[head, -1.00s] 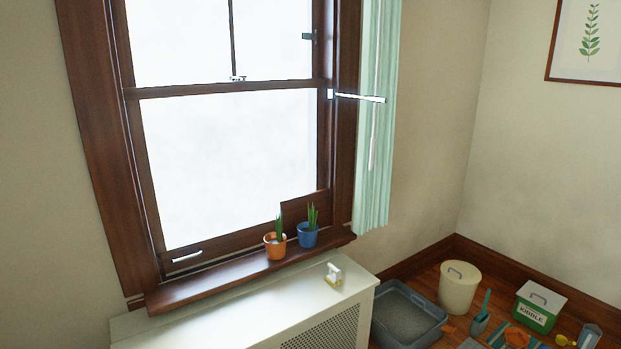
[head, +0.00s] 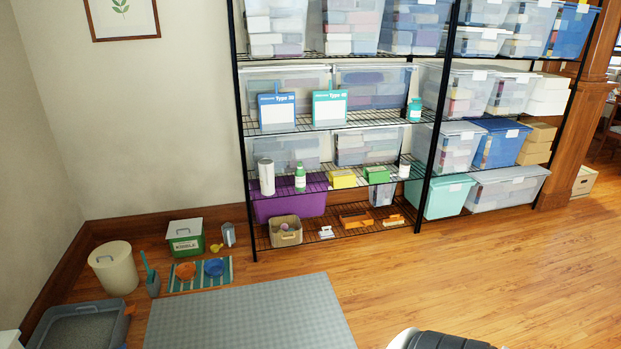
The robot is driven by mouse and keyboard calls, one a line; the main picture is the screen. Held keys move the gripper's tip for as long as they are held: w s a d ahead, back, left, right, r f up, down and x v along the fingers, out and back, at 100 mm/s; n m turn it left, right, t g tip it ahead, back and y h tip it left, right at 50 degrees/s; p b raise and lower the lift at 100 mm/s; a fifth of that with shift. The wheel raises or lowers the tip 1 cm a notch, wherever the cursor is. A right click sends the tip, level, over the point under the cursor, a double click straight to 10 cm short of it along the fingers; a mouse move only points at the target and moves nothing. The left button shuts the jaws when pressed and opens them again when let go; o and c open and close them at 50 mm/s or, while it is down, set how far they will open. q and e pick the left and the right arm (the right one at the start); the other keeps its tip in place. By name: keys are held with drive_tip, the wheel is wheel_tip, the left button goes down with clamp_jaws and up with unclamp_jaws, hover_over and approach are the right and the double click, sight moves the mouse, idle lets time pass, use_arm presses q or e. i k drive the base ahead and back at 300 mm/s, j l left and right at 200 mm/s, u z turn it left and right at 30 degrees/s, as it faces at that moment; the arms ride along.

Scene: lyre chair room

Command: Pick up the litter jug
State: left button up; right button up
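Two upright jug-like containers stand on the wire shelf at about mid-height: a blue one with a white label (head: 277,112) and a teal one with a white label (head: 329,108). The labels seem to read "Type" with a number; I cannot tell which is the litter jug. A grey litter box (head: 85,327) holding grey litter is on the floor at the lower left. Neither of my grippers is in view.
A black wire shelving unit (head: 428,150) holds clear bins and small boxes. A cream bin (head: 115,268), a green kibble box (head: 186,238) and a striped mat (head: 202,284) with bowls stand along the left. A grey rug (head: 250,315) lies in front; the wood floor (head: 500,280) at right is clear.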

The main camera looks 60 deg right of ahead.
sight(266, 166)
drive_tip(key=z, duration=1.6)
drive_tip(key=u, duration=1.35)
drive_tip(key=z, duration=1.35)
drive_tip(key=i+l+u, duration=0.15)
drive_tip(key=u, duration=0.25)
drive_tip(key=i+l+u, duration=0.25)
drive_tip(key=u, duration=0.2)
drive_tip(key=i+l, duration=0.25)
drive_tip(key=i+l+u, duration=0.15)
drive_tip(key=l, duration=0.3)
drive_tip(key=i+l, duration=0.35)
drive_tip(key=i+l+u, duration=0.15)
drive_tip(key=l, duration=0.25)
drive_tip(key=i+l, duration=0.35)
drive_tip(key=i+l+u, duration=0.15)
drive_tip(key=l, duration=0.3)
drive_tip(key=i, duration=0.05)
